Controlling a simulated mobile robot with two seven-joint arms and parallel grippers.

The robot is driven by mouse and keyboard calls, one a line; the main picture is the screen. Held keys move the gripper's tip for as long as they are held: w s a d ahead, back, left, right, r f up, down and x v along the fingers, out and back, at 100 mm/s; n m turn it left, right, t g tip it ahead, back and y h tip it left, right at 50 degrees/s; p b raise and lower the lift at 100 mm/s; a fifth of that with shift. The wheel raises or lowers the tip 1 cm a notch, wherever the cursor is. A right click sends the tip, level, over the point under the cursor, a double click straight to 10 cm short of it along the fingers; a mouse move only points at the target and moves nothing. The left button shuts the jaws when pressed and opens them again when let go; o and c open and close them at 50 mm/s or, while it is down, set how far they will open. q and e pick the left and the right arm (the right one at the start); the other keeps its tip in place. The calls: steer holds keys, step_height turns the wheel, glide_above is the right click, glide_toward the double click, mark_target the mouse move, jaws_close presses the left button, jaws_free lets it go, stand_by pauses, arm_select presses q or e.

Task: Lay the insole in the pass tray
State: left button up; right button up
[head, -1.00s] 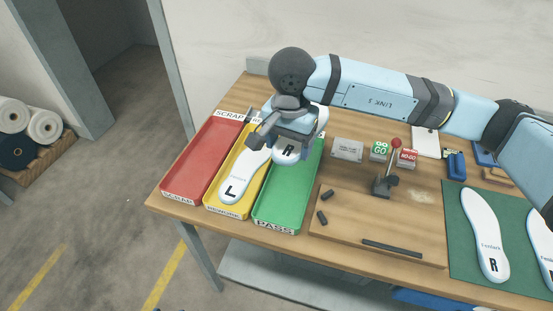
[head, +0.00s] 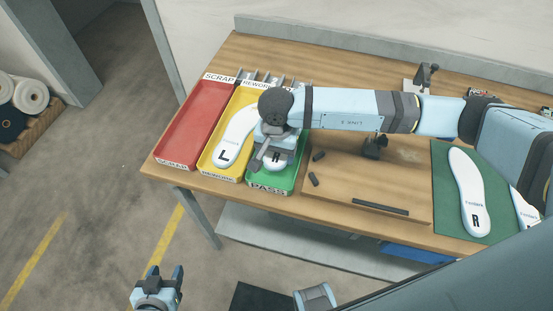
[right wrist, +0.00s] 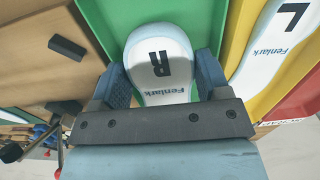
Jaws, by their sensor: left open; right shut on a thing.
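The white insole marked R (head: 277,158) is over the green pass tray (head: 298,172), toward the front of the tray. I cannot tell whether it touches the tray floor. My right gripper (head: 265,153) is shut on it from above. The right wrist view shows the insole (right wrist: 160,48) between both fingers, with the green tray (right wrist: 107,18) around its end. My arm hides the back of the tray. My left gripper (head: 163,277) is open and empty, low in front of the table.
The yellow rework tray (head: 212,163) beside it holds an insole marked L (head: 236,138). The red scrap tray (head: 190,125) is further left. A wooden board (head: 335,190) with small dark blocks lies right of the pass tray. A green mat (head: 445,205) holds more insoles.

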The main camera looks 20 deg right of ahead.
step_height(320, 180, down, 4)
steer(key=shift+f, duration=0.25)
steer(key=shift+f, duration=0.2)
steer(key=o, duration=0.6)
steer(key=shift+r, duration=0.1)
